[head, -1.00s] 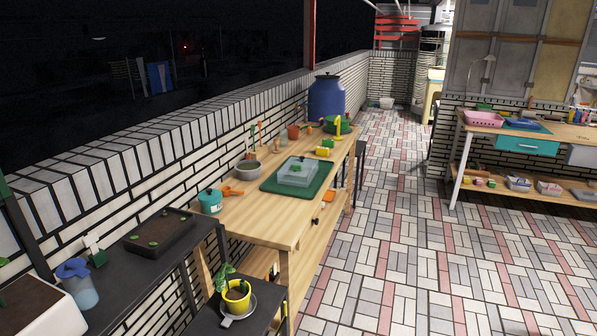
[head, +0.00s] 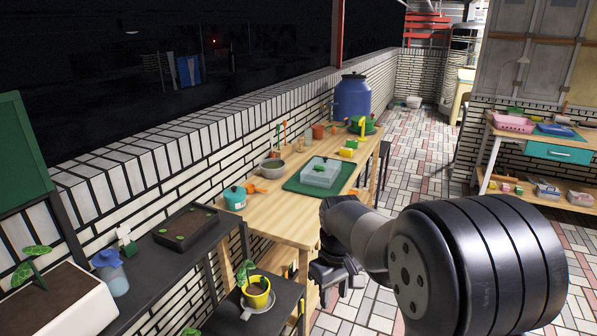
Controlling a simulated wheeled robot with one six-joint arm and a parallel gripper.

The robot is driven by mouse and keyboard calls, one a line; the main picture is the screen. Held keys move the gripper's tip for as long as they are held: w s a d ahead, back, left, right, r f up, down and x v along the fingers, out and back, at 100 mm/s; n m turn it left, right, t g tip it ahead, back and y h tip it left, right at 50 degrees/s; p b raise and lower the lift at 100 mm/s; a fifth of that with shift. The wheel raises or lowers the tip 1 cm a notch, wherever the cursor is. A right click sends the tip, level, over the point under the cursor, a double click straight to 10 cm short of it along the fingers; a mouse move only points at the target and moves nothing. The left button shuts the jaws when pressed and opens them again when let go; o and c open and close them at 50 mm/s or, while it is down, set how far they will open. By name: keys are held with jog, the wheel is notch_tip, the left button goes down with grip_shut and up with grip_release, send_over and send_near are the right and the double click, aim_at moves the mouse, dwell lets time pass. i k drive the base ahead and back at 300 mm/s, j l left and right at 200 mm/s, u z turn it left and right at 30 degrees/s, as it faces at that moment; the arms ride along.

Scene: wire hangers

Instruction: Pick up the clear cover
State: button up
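The clear cover (head: 321,171) is a see-through box-like lid on a green mat (head: 293,184) on the wooden table. Something green shows faintly through it. My arm reaches in from the right, and my gripper (head: 325,296) hangs low in front of the table's right side, well short of the cover and apart from it. The gripper is dark and small here, and I cannot tell whether its fingers are open or shut.
A yellow potted plant (head: 257,293) stands on a low dark stand at front. The tiled aisle (head: 432,150) is clear.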

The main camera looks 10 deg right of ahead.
aim_at(326, 179)
jog(key=i+l+u, duration=0.85)
jog(key=i+l, duration=0.2)
jog(key=l, duration=0.15)
jog(key=i+l, duration=0.2)
jog(key=l, duration=0.15)
jog(key=i+l+u, duration=0.1)
jog(key=l, duration=0.25)
jog(key=i+l, duration=0.25)
jog(key=i+l+u, duration=0.1)
jog(key=l, duration=0.35)
jog(key=i+l, duration=0.25)
jog(key=l, duration=0.15)
jog(key=i+l, duration=0.15)
jog(key=l, duration=0.2)
jog(key=i+l+u, duration=0.1)
jog(key=l, duration=0.3)
jog(key=i, duration=0.05)
